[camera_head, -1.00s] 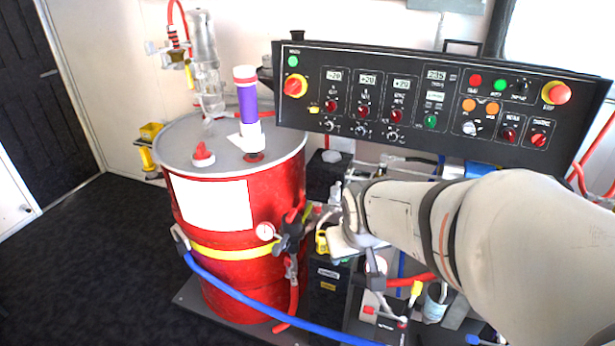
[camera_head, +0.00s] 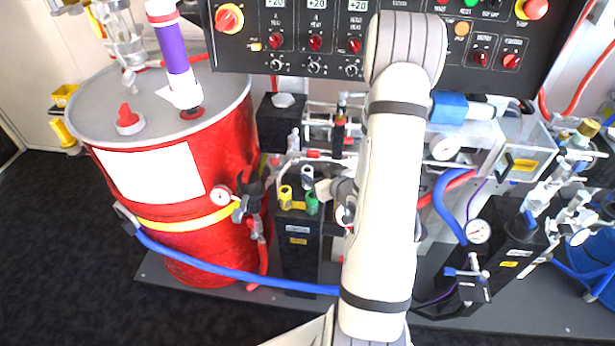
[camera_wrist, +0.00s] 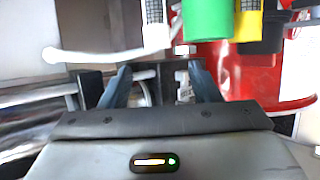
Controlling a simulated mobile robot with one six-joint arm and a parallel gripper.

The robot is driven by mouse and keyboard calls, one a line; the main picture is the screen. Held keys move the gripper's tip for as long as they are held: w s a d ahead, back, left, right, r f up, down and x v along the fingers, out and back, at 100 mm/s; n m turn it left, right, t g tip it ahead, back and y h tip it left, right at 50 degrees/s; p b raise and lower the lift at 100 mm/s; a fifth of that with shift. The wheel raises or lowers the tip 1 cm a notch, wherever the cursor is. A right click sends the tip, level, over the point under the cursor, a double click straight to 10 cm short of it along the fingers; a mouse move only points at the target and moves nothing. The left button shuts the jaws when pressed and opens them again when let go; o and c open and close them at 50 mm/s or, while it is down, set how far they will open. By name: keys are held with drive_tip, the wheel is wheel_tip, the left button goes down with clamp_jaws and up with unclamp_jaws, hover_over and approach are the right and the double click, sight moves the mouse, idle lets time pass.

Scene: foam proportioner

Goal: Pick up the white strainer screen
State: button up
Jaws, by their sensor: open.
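The white strainer screen (camera_head: 307,172) stands among the coloured ones on top of a black box in the head view. In the wrist view the white strainer screen (camera_wrist: 156,36) is at the top, just beyond the fingertips, with grey mesh showing on it. My gripper (camera_wrist: 158,78) is open and empty, its two fingers apart and roughly in line with the screen. In the head view my gripper (camera_head: 326,189) is close to the right of the screens, partly hidden by my arm.
A green strainer (camera_wrist: 207,18) and a yellow one (camera_wrist: 247,22) stand close beside the white one. The black box (camera_head: 299,245) carries them. The red drum (camera_head: 180,160) is at the left, the control panel (camera_head: 290,40) above. Hoses and gauges crowd the right.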

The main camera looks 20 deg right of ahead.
sight(308, 170)
drive_tip(key=x, duration=0.3)
drive_tip(key=f+p+x, duration=0.1)
drive_tip(key=x, duration=0.3)
drive_tip(key=shift+s+d, duration=0.1)
drive_tip(key=shift+c, duration=0.4)
drive_tip(key=c, duration=1)
